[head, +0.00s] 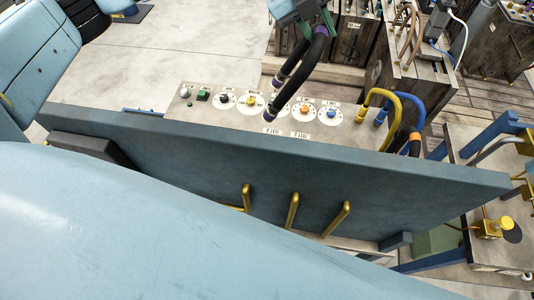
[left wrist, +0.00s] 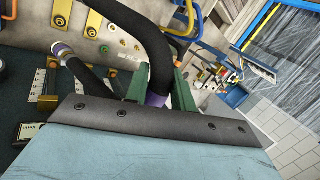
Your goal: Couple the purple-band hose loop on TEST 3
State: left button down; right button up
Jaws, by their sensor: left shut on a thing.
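The black purple-band hose loop (head: 314,55) hangs from my left gripper (head: 300,10) at the top of the head view. The gripper's green fingers are shut on it. Its two purple-banded ends (head: 270,115) hang above or in front of the bench panel (head: 230,125); I cannot tell whether either touches a port. In the left wrist view, the left gripper (left wrist: 157,88) grips the hose near one purple band (left wrist: 157,99). My right gripper is not in view.
Round white-plated ports with coloured knobs (head: 304,112) line the panel. Yellow (head: 380,93) and blue (head: 412,102) hose loops stand at its right end. A blue-grey board (head: 190,150) with gold hooks (head: 292,210) stands in front. Wooden cabinets (head: 350,40) stand behind.

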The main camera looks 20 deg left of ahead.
pick_arm(q)
jog(key=shift+r, duration=3.4)
